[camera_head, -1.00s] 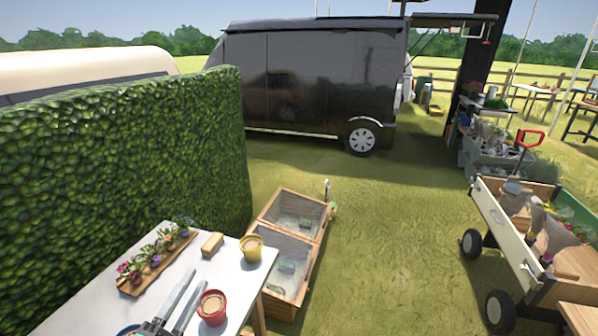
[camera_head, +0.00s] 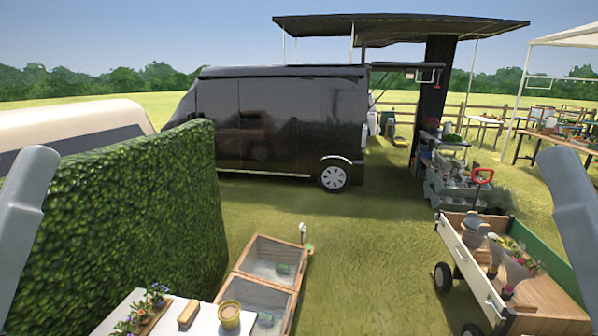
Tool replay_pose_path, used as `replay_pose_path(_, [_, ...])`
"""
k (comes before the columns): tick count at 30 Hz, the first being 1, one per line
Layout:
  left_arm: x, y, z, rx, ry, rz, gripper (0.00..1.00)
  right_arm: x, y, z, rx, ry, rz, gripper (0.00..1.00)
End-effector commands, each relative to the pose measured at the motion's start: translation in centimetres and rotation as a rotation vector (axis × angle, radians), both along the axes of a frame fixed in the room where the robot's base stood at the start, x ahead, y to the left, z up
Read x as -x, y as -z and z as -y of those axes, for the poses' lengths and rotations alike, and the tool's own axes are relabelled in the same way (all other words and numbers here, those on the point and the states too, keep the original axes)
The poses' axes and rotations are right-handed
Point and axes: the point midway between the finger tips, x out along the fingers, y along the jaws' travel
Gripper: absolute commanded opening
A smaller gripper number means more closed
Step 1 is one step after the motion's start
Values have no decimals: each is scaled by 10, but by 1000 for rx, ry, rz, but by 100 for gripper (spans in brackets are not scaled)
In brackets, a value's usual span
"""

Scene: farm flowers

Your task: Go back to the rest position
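Neither of my grippers is in view. A grey link of my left arm (camera_head: 22,225) stands upright along the left edge of the head view. A matching grey link of my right arm (camera_head: 575,225) stands along the right edge. Both links are cut off by the frame, so whether the grippers are open or hold anything is hidden. The white table (camera_head: 203,324) shows only its far part at the bottom left. On it are a yellow pot (camera_head: 229,316), a small tan block (camera_head: 188,313) and a wooden tray with small flowers (camera_head: 150,304).
Wooden cold frames (camera_head: 262,298) stand on the grass beyond the table. A green hedge (camera_head: 120,220) rises at the left. A wooden cart (camera_head: 470,245) with flowers and a watering can stands at the right. A black van (camera_head: 280,125) is parked behind. Grass between is clear.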

Motion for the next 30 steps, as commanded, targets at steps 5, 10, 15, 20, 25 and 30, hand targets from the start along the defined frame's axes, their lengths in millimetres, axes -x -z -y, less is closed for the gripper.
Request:
replay_pose_path(5, [0, -115, 0, 1, 1, 0, 47, 0, -115, 0, 0, 0, 0, 50])
replay_pose_path(10, [-1, -179, 0, 1, 1, -1, 47, 0, -180, 0, 0, 0, 0, 50])
replay_pose_path(15, [-1, -202, 0, 1, 1, -1, 47, 0, -202, 0, 0, 0, 0, 50])
replay_pose_path(20, [-1, -198, 0, 1, 1, -1, 47, 0, -198, 0, 0, 0, -1, 50])
replay_pose_path(25, [-1, -169, 0, 1, 2, -1, 47, 0, -169, 0, 0, 0, -1, 50])
replay_pose_path(30, [-1, -97, 0, 1, 2, -1, 47, 0, -97, 0, 0, 0, -1, 50])
